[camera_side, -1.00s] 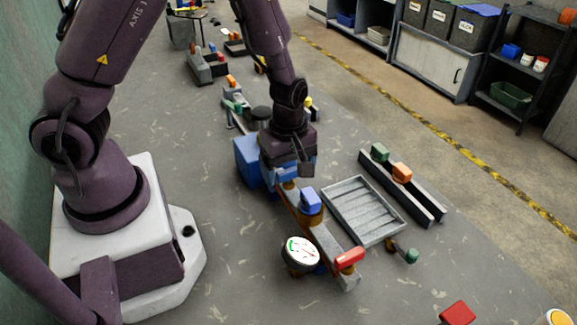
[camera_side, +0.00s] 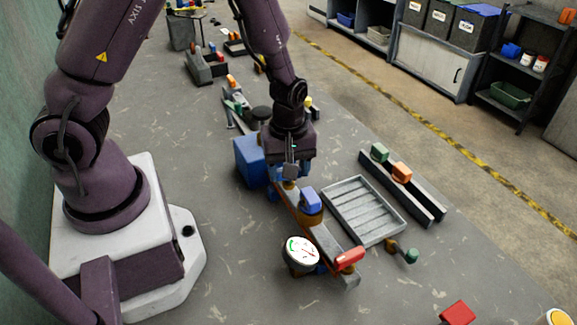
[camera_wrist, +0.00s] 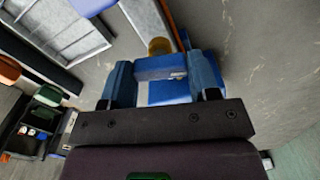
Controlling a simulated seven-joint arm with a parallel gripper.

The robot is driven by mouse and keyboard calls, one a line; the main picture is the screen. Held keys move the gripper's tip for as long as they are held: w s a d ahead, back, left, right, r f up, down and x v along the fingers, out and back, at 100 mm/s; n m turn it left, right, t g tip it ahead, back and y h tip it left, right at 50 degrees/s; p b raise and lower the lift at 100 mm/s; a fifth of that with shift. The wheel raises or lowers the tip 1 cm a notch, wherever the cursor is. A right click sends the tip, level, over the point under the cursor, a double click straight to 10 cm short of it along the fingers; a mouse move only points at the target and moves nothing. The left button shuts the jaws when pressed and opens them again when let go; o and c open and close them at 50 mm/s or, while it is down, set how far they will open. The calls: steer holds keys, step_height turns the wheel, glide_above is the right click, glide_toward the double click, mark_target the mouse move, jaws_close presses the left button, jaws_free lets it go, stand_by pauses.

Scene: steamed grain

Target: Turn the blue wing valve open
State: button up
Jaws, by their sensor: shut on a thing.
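My gripper (camera_side: 290,173) points down over the far part of the long rail (camera_side: 327,244) in the side view. In the wrist view, its two blue fingers (camera_wrist: 163,76) stand on either side of a blue wing handle (camera_wrist: 160,67) and are shut on it. A brass-coloured part (camera_wrist: 159,46) shows beside the handle. In the side view the gripper hides most of this handle. I cannot read from these frames how far the valve is open.
Nearer on the rail are another blue handle (camera_side: 311,200), a round gauge (camera_side: 301,251) and a red handle (camera_side: 350,258). A blue box (camera_side: 249,160) stands left of the gripper. A grey slatted tray (camera_side: 363,209) lies to the right.

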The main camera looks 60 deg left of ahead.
steer(key=m, duration=1.1)
steer(key=shift+m, duration=1.9)
steer(key=o, duration=0.9)
step_height(320, 180, up, 13)
